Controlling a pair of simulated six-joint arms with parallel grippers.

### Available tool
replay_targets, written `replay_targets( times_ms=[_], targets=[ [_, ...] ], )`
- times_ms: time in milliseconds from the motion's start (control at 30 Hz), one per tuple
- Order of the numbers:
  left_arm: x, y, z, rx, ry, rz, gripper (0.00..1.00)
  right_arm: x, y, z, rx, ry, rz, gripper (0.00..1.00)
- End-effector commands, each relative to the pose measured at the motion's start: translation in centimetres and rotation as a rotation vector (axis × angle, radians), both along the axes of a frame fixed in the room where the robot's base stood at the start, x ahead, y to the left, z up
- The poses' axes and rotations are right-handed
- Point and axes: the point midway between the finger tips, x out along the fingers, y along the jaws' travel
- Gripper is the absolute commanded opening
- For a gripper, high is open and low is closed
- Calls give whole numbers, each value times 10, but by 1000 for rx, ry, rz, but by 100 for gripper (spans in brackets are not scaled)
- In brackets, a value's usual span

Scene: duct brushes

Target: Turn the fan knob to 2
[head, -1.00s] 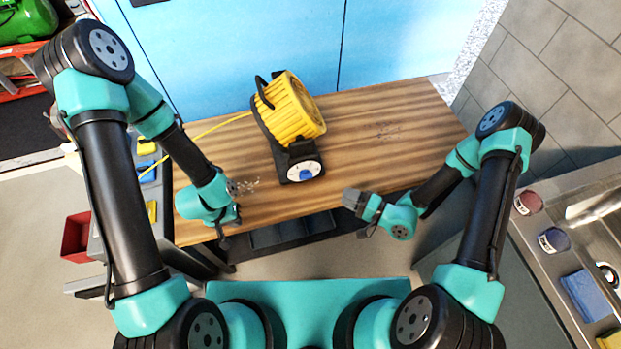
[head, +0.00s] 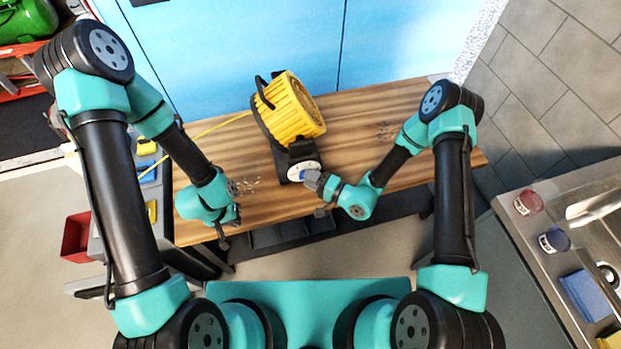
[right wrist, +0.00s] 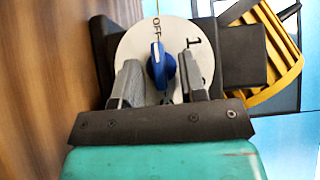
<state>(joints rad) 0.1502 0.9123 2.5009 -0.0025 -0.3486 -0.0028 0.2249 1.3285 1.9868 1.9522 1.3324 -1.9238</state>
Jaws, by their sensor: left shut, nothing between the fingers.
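The yellow fan (head: 290,106) stands on the wooden table. Its black control box carries a white dial (head: 296,167), partly covered by my right gripper in the head view. In the right wrist view, the blue knob (right wrist: 162,66) sits on the dial (right wrist: 135,50), its white pointer line directed at OFF. The mark 1 is to the right of OFF, with another mark partly hidden behind a finger. My right gripper (right wrist: 160,82) is open, its fingers on either side of the knob; I cannot tell whether they touch it. My left gripper (head: 230,228) is shut and empty near the table's front left edge.
The wooden table (head: 390,130) is clear right of the fan. A yellow cable (head: 222,125) runs left from the fan. A red bin (head: 76,236) is at the left. A side counter (head: 530,240) at the right holds cups and a blue cloth (head: 584,296).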

Motion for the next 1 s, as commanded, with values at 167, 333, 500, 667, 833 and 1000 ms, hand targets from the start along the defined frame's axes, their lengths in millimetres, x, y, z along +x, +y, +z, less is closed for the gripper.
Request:
replay_targets(
  times_ms=[167, 333, 500, 667, 833, 1000],
  targets=[
    [0, 0, 0, 0, 0, 0, 0, 1, 1, 0, 1, 1, 0, 38],
    [0, 0, 0, 0, 0, 0, 0, 0, 1, 0, 1, 1, 0, 32],
    [0, 0, 0, 0, 0, 0, 0, 0, 1, 0, 1, 1, 0, 15],
    [0, 0, 0, 0, 0, 0, 0, 0, 1, 0, 6, 2, 0, 9],
    [0, 0, 0, 0, 0, 0, 0, 0, 1, -2, 85, 24, -1, 9],
    [0, 0, 0, 0, 0, 0, 0, 0, 2, -4, 204, 55, 0, 9]
  ],
)
